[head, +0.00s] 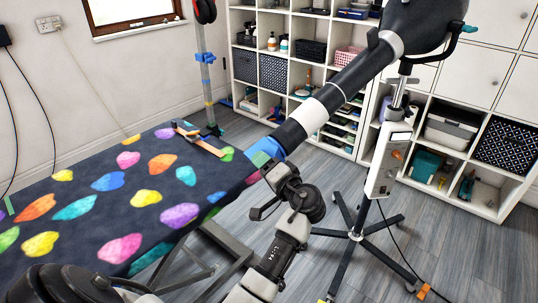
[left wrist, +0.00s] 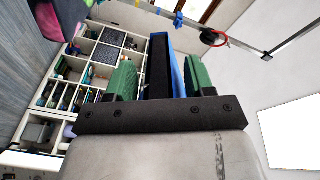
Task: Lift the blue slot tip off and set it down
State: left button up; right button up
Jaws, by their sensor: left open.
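The blue slot tip (head: 267,148) is on the lower end of the dryer's black and white nozzle tube (head: 313,114), over the right edge of the table. In the left wrist view the slot tip (left wrist: 181,76) shows as a blue rim around a dark opening. My left gripper (head: 271,164) is at the tip, coming from below. Its green fingers stand apart on either side of the tip in the left wrist view (left wrist: 161,82). A gap shows on the tip's left; on its right I cannot tell whether the finger touches. My right gripper is out of view.
The dark grooming table (head: 70,190) with coloured paw-like shapes fills the left. A grooming post (head: 207,85) with blue clamps stands at its far end. The dryer's wheeled stand (head: 357,236) is at right. White shelves (head: 365,95) line the back. Much of the table top is clear.

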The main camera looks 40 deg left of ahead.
pick_arm(q)
jog(key=c, duration=0.9)
jog(key=shift+s+a+f, duration=0.25)
jog(key=shift+s+f, duration=0.15)
jog(key=shift+s, duration=0.4)
jog(key=shift+s+a+f, duration=0.3)
jog(key=shift+s+f, duration=0.1)
jog(key=shift+s, duration=0.35)
jog(key=shift+s+a+f, duration=0.25)
jog(key=shift+s+f, duration=0.15)
jog(key=shift+s, duration=0.4)
